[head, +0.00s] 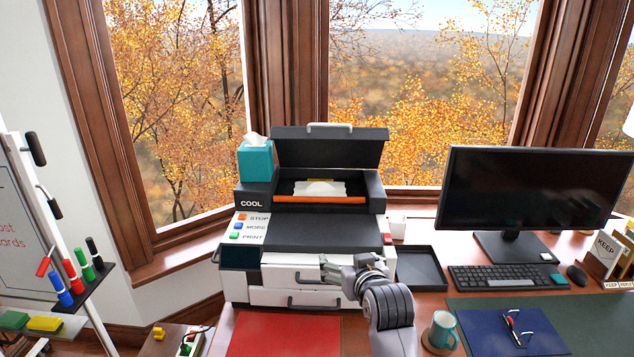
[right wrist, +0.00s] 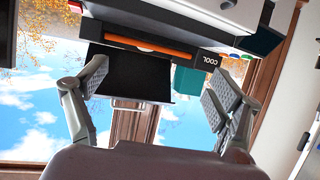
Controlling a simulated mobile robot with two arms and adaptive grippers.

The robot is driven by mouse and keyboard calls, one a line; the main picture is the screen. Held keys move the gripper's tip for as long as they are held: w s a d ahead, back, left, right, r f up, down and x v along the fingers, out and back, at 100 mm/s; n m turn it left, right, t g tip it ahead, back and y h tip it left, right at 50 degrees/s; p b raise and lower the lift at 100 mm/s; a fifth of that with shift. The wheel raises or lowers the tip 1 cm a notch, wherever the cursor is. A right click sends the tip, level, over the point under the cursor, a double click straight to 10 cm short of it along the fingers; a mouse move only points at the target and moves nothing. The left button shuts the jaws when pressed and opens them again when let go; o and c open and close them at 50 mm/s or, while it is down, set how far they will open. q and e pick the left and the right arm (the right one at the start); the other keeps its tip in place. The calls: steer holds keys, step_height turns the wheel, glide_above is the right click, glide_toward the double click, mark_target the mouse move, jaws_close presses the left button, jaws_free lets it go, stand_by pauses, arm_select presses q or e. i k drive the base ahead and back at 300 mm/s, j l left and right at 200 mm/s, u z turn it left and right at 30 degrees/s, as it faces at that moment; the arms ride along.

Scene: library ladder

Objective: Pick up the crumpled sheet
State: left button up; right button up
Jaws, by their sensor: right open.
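A white sheet (head: 319,188) with a ragged edge lies in the open top of the printer (head: 320,232), behind an orange bar. Its lower part is hidden. The printer's dark lid (head: 330,150) stands raised behind it. My right gripper (head: 343,270) is in front of the printer's lower drawers, below and nearer than the sheet. In the right wrist view my right gripper (right wrist: 160,75) has its fingers spread wide with nothing between them; the orange bar (right wrist: 150,45) and lid show beyond. My left gripper is not in view.
A teal tissue box (head: 256,162) stands at the printer's left. A black tray (head: 421,268), a teal mug (head: 442,330), a keyboard (head: 492,279) and a monitor (head: 525,198) are to the right. A red mat (head: 283,335) lies in front of the printer.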

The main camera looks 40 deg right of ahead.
mark_target(306, 188)
steer(key=i+l, duration=0.7)
steer(key=i, duration=0.2)
